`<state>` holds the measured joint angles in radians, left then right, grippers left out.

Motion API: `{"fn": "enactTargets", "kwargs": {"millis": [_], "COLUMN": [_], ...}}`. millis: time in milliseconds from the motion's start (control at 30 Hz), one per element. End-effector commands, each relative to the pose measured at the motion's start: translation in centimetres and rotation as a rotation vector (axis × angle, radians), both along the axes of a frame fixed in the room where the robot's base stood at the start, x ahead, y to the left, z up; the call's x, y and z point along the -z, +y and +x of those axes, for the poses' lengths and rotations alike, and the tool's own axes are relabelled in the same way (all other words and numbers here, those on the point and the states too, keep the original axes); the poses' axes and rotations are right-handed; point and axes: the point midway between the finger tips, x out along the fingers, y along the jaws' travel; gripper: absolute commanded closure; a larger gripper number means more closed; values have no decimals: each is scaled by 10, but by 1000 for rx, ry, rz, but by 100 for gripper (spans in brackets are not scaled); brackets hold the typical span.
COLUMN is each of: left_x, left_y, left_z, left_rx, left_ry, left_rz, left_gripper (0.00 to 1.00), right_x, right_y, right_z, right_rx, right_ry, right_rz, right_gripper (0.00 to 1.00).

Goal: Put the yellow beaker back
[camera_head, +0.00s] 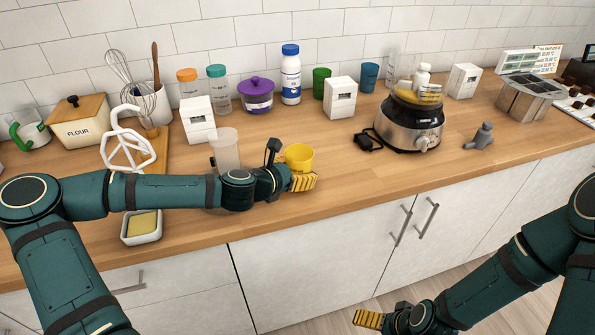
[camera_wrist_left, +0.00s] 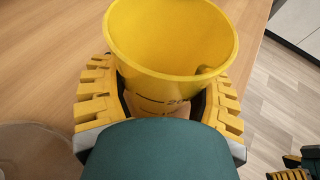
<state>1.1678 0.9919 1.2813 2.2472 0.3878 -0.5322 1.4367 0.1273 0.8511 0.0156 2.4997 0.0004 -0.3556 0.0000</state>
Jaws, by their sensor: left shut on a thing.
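The yellow beaker (camera_head: 298,156) is upright above the front part of the wooden counter, in the middle of the head view. My left gripper (camera_head: 303,182) is shut on it, one finger on each side. In the left wrist view the yellow beaker (camera_wrist_left: 172,40) fills the top middle, its open rim facing the camera, with dark markings on its wall. The fingers of my left gripper (camera_wrist_left: 165,100) press around its lower part. I cannot tell whether its base touches the counter. My right gripper (camera_head: 370,318) is low in front of the cabinets, its jaws too unclear to read.
A green cup (camera_head: 321,83) and a blue cup (camera_head: 368,77) stand at the back with white boxes (camera_head: 340,97). A clear cup (camera_head: 225,148) stands behind my left arm.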

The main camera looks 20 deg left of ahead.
Motion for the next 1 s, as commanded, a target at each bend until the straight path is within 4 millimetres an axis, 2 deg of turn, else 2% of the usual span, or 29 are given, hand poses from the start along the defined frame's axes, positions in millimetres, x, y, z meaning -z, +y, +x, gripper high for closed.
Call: {"fn": "enactTargets", "kwargs": {"millis": [33,100,133,467,533,1000], "left_x": [2,1,1,-3,-5,-35], "left_y": [0,0,0,0,3,35], "left_z": [0,0,0,0,-5,-73], "left_rx": [0,0,0,0,-1,-3], "left_ry": [0,0,0,0,1,2], "left_rz": [0,0,0,0,0,0], "left_gripper": [28,4,0,0,0,0], "right_x": [1,1,1,-2,-3,-25], "right_y": [0,0,0,0,0,1], "right_z": [0,0,0,0,0,-4], "right_rx": [0,0,0,0,0,-2], "right_ry": [-1,-1,-1,0,1,11], "right_rz": [0,0,0,0,0,3], "right_gripper": [0,0,0,0,0,0]}}
